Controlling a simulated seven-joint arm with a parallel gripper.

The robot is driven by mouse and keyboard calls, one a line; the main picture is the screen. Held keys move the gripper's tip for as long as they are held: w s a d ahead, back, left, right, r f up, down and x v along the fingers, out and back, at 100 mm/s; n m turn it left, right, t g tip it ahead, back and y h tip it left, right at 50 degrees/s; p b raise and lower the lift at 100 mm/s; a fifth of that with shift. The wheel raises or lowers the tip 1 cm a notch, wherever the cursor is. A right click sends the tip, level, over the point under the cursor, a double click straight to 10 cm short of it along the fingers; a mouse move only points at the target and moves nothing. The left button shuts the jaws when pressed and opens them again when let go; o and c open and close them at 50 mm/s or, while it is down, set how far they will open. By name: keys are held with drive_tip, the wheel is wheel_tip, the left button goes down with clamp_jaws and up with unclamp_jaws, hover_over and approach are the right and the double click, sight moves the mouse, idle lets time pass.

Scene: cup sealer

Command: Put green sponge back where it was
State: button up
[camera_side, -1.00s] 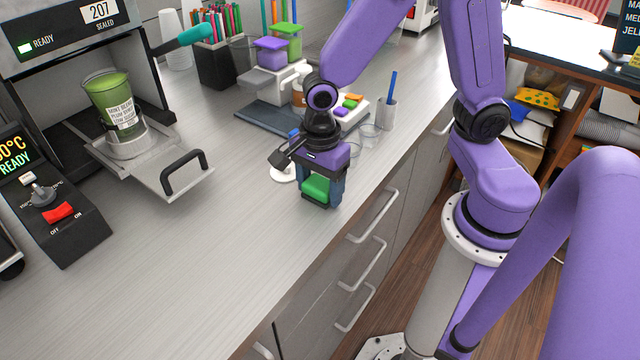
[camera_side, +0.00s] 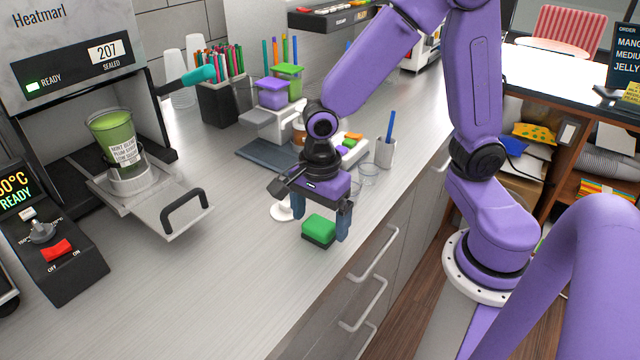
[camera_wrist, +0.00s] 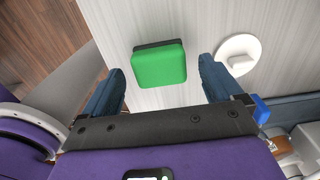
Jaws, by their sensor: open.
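The green sponge (camera_side: 319,228) has a dark underside and lies flat on the counter near its front edge. In the wrist view the sponge (camera_wrist: 159,66) sits beyond my fingertips, roughly midway between them, with bare counter around it. My gripper (camera_side: 322,222) is open, its two blue-grey fingers apart, just behind and above the sponge. In the wrist view my gripper's fingers (camera_wrist: 160,75) show on both sides with a gap to the sponge. Nothing is held.
A white round piece (camera_side: 283,211) lies left of my gripper. The sealer (camera_side: 130,185) with a green cup (camera_side: 115,140) stands at left. A pen cup (camera_side: 385,152), clear cups (camera_side: 367,172) and a dark mat (camera_side: 262,158) are behind. The counter's front left is clear.

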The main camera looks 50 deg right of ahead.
sight(320, 223)
wheel_tip(320, 223, up, 9)
drive_tip(key=s+d+n, duration=0.1)
drive_tip(key=s+n, duration=0.3)
drive_tip(key=n, duration=0.6)
drive_tip(key=s+d+f+n, duration=0.1)
drive_tip(key=s+n, duration=0.3)
drive_tip(key=n, duration=0.6)
drive_tip(key=s+d+f+n, duration=0.1)
drive_tip(key=s+n, duration=0.4)
drive_tip(key=n, duration=0.5)
drive_tip(key=shift+d+f+n, duration=0.2)
drive_tip(key=shift+d+n, duration=0.1)
drive_tip(key=shift+d, duration=0.55)
